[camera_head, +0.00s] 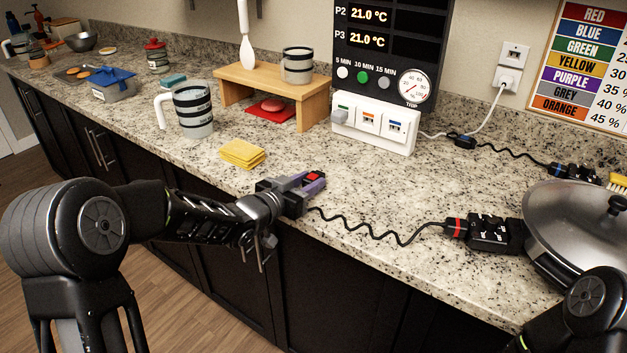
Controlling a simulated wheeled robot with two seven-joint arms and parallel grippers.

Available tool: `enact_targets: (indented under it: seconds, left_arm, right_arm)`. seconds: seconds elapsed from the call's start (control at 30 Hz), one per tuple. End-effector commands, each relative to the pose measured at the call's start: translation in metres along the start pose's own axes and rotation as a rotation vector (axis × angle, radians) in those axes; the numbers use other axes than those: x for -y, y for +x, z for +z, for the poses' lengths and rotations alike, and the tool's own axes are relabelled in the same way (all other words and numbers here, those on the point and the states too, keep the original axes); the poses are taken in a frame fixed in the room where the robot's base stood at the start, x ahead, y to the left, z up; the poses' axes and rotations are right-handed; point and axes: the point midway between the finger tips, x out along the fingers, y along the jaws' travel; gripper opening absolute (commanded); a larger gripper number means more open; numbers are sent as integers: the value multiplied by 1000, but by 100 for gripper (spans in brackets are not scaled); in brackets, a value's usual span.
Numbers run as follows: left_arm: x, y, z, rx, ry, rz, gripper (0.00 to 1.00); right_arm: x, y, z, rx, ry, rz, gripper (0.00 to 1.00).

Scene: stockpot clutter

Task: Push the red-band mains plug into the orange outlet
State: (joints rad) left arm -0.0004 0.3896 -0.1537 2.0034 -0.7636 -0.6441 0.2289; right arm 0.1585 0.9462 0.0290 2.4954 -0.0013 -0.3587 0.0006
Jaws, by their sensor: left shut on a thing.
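My left gripper (314,181) is shut on the red-band mains plug (314,176), above the counter near its front edge. Only a small red part of the plug shows between the fingers. A coiled black cord (375,231) runs from there to a black adapter (490,232) with a red band. The orange outlet (369,118) is the middle one on a white outlet strip (402,142) below the dark display panel; it looks empty. The held plug is apart from it, in front and to its left. My right gripper is not in view; only part of that arm shows at lower right.
A pale plug (339,116) sits at the strip's left outlet. A yellow cloth stack (242,153), a striped mug (193,111) and a wooden stand (276,84) are to the left. A lidded pan (580,230) stands at right. The counter before the strip is clear.

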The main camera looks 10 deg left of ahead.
Motion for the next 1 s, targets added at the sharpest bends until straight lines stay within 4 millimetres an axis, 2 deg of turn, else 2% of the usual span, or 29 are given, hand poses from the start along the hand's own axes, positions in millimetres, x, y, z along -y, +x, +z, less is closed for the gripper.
enact_targets:
  seconds: [0.1,0.4,0.53,0.67,1.0]
  left_arm:
    - [0,0,0,0,0,0,0]
    - [0,0,-1,-1,0,0,0]
    - [0,-1,-8,-3,1,0,0]
    - [0,-5,-26,-5,2,0,0]
    - [0,-18,-88,-3,2,0,0]
  right_arm:
    - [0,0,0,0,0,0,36]
    - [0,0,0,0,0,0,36]
    - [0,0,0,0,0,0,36]
    - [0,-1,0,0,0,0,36]
    - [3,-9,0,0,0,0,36]
